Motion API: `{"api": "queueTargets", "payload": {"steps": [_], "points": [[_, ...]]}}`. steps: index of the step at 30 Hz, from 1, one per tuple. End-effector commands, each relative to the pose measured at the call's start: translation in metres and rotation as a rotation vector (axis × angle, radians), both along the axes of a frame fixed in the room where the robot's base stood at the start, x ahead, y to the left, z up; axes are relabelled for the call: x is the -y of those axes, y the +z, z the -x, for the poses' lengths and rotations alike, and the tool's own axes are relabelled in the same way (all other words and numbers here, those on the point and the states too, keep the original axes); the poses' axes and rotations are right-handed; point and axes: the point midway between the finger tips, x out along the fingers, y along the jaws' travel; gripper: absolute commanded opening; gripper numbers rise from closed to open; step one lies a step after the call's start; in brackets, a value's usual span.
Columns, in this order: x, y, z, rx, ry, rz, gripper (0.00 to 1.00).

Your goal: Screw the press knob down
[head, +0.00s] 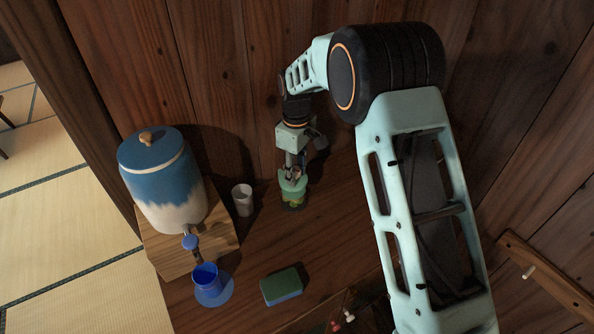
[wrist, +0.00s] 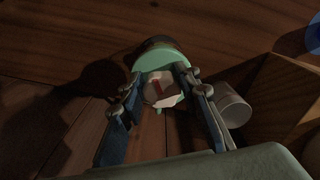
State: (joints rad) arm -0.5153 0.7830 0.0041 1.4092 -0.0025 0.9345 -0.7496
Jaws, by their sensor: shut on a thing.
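The press stands upright on the wooden counter in the head view, with a mint-green top (head: 292,187) over a squat, clear-looking body (head: 295,201) holding greenish contents. My gripper (head: 293,175) comes down on it from above. In the wrist view the two fingers of my gripper (wrist: 160,79) are on either side of a pale press knob (wrist: 161,92) with a red mark, and are shut on it. The green top (wrist: 156,58) shows just beyond the fingertips. The knob's underside and thread are hidden, so I cannot tell how far down it sits.
A white cup (head: 242,200) stands close left of the press. A blue and cream dispenser (head: 163,178) stands on a wooden block (head: 218,243) further left. A blue cup (head: 206,278) on a blue saucer (head: 226,294) and a green-blue sponge (head: 282,286) lie in front. The wooden wall is close behind.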

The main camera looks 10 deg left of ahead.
Motion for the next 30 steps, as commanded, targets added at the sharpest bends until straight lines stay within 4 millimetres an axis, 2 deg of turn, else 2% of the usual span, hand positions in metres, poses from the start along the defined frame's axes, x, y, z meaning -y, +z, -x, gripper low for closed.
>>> {"api": "queueTargets", "payload": {"steps": [1, 15, 25, 26, 30], "points": [[0.0032, -0.0129, 0.0074, -0.022, -0.059, 0.01, 0.16], [0.0035, -0.0122, 0.0084, -0.028, -0.606, 0.009, 0.16], [0.0024, -0.0123, 0.0089, -0.029, -0.666, 0.007, 0.16], [0.0024, -0.0123, 0.0089, -0.029, -0.666, 0.007, 0.33], [0.0022, -0.0123, 0.009, -0.029, -0.664, 0.007, 0.46]]}}
